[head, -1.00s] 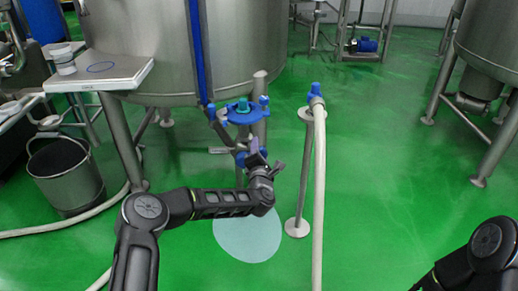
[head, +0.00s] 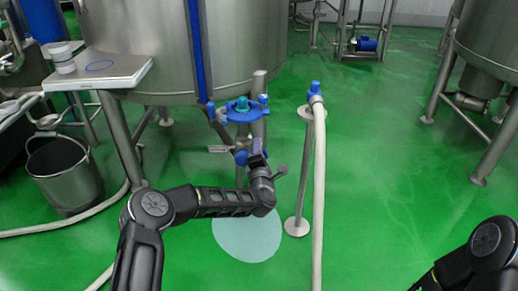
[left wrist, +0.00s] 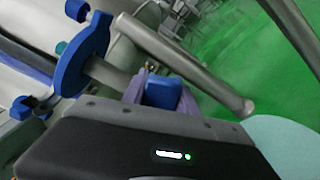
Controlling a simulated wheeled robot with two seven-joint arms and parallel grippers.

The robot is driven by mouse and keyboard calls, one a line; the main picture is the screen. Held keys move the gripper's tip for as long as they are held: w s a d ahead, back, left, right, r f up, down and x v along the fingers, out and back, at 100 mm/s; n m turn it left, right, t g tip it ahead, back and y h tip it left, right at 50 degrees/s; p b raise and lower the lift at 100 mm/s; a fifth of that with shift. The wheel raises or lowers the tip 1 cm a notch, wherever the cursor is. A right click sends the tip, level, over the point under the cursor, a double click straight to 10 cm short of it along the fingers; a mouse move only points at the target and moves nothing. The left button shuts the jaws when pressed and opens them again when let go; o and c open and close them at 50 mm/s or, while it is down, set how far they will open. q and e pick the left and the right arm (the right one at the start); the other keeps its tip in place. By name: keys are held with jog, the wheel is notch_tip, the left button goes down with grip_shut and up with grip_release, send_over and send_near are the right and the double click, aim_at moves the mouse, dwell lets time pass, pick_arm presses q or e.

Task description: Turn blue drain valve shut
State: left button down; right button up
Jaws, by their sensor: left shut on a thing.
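The blue drain valve (head: 241,157) sits low under the big steel tank, below a blue ring (head: 240,113) with a teal knob. My left gripper (head: 256,148) is at the valve, partly hiding it. In the left wrist view, the pale purple fingers of my left gripper (left wrist: 155,88) are shut around a blue part of the valve (left wrist: 164,93). The lower part of the valve is hidden behind the gripper body. My right gripper is out of view.
A hose on a stand with a blue fitting (head: 314,88) rises right of the valve. A steel bucket (head: 65,178) stands at left, below a table (head: 110,75). A pale round patch (head: 255,240) lies on the floor.

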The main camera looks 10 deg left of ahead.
pick_arm(q)
jog(key=shift+d+f+m+b, duration=0.1)
jog(key=shift+f+m+b, duration=0.15)
jog(key=shift+f+m, duration=0.6)
jog(key=shift+d+f+m+b, duration=0.1)
jog(key=shift+f+m+b, duration=0.15)
jog(key=shift+m, duration=1)
jog(key=shift+f, duration=0.1)
jog(key=c, duration=1)
grip_release()
jog(key=shift+o, duration=0.2)
jog(key=p+v, duration=0.2)
jog(key=v, duration=0.5)
jog(key=shift+s+p, duration=0.4)
jog(key=shift+d, duration=0.1)
